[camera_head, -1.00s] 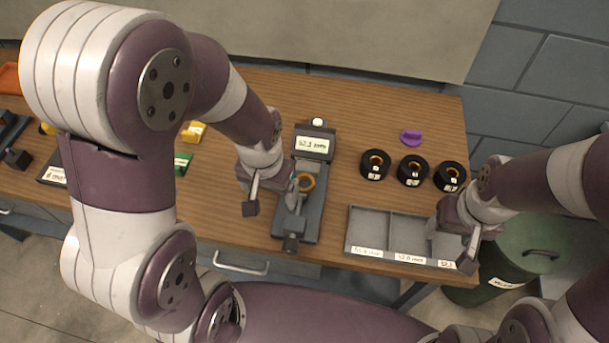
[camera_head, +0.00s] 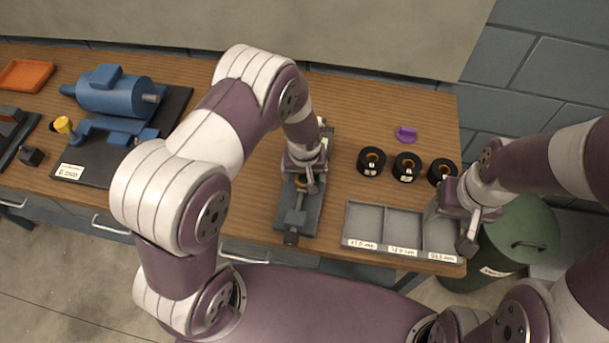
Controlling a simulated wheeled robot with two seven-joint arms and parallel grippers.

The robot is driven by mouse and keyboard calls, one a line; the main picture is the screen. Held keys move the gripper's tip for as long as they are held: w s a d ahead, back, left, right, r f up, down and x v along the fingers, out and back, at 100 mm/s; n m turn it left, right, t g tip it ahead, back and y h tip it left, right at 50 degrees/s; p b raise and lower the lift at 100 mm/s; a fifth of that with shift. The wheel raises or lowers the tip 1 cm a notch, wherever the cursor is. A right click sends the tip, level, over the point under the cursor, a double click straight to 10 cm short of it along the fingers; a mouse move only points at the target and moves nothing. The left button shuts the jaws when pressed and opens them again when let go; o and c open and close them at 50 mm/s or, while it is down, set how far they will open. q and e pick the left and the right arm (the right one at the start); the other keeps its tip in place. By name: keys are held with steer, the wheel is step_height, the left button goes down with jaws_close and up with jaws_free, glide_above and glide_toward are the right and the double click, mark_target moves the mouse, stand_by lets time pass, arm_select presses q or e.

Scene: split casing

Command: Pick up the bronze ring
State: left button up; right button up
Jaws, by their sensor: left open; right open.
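The bronze ring (camera_head: 300,182) sits on the grey measuring device (camera_head: 297,213) in the middle of the table, mostly hidden under my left gripper. My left gripper (camera_head: 312,184) is open, directly above or around the ring. Whether its fingers touch the ring cannot be told.
Three black round parts (camera_head: 371,161) with bronze-coloured centres stand behind the tray. A purple piece (camera_head: 406,134) lies behind them. A blue motor-like casing (camera_head: 115,93) is on a dark plate at the left. A green bin (camera_head: 519,240) stands off the right table edge.

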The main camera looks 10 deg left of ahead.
arm_select(q)
steer(key=shift+w+f, duration=0.2)
steer(key=shift+f, duration=0.65)
steer(key=c, duration=1.3)
steer(key=shift+r, duration=0.15)
